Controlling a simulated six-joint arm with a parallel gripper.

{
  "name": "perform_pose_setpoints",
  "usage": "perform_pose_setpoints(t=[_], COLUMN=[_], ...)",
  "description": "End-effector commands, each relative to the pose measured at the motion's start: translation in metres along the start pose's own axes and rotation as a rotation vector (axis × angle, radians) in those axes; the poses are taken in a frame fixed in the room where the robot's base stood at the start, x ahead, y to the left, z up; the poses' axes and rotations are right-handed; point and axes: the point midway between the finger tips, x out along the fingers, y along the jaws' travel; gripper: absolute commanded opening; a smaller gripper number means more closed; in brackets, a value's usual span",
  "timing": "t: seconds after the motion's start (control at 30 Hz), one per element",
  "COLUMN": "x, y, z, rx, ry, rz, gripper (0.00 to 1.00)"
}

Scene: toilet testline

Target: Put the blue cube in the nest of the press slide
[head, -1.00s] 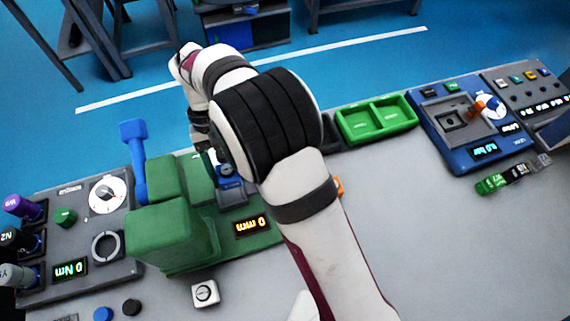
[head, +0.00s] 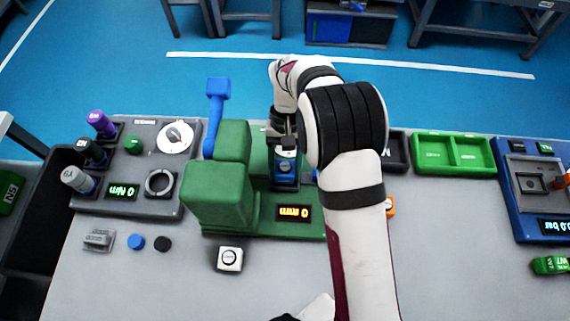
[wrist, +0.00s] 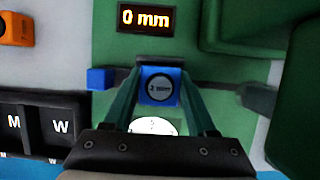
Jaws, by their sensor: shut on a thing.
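The press's tall green block stands left of my gripper, with a blue lever (head: 215,115) behind. A "0 mm" display (head: 294,213) faces the front. The front table (head: 180,285) is mostly clear.

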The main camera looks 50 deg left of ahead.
Motion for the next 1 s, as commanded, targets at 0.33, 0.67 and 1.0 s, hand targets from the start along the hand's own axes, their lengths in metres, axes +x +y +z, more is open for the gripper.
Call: perform_pose_setpoints(t=[0.33,0.67,1.0], x=[0.002,0.0042,0.0028], y=[0.0,0.0,0.0], z=[-0.0008,-0.0017,-0.0019], rx=[0.0,0.0,0.0], ry=[0.0,0.0,0.0], rz=[0.0,0.0,0.0], gripper=[0.0,0.86,0.92])
